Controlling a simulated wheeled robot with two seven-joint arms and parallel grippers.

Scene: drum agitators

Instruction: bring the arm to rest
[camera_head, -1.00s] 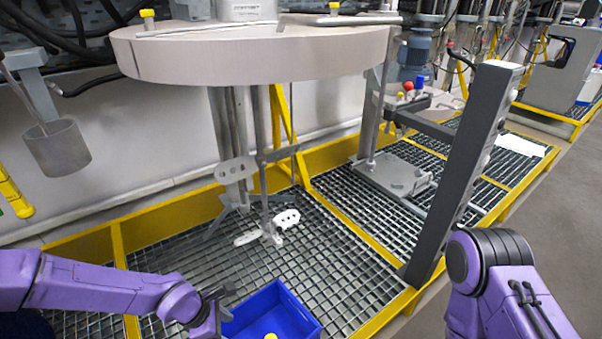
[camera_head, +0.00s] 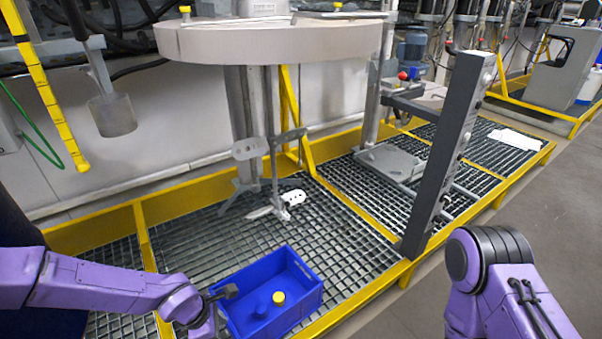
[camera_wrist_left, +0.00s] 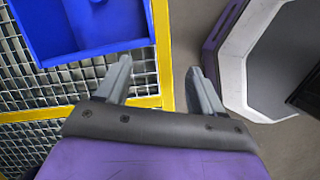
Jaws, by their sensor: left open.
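My left arm comes in from the lower left in the head view, and its gripper (camera_head: 222,293) is at the left side of the blue crate (camera_head: 305,318). In the left wrist view the two fingers of my left gripper (camera_wrist_left: 163,82) are apart with nothing between them. They are over the yellow frame edge and the floor, beside the blue crate (camera_wrist_left: 100,48). I cannot tell whether the gripper touches the crate. My right arm shows at the lower right of the head view, but its gripper is out of view.
The crate stands on the metal grating (camera_head: 340,255) and holds a blue piece with a yellow top (camera_head: 279,298). The agitator (camera_head: 270,150) hangs under a round lid (camera_head: 280,42). A dark grey post (camera_head: 440,150) stands to the right. Open floor (camera_head: 560,230) lies at the far right.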

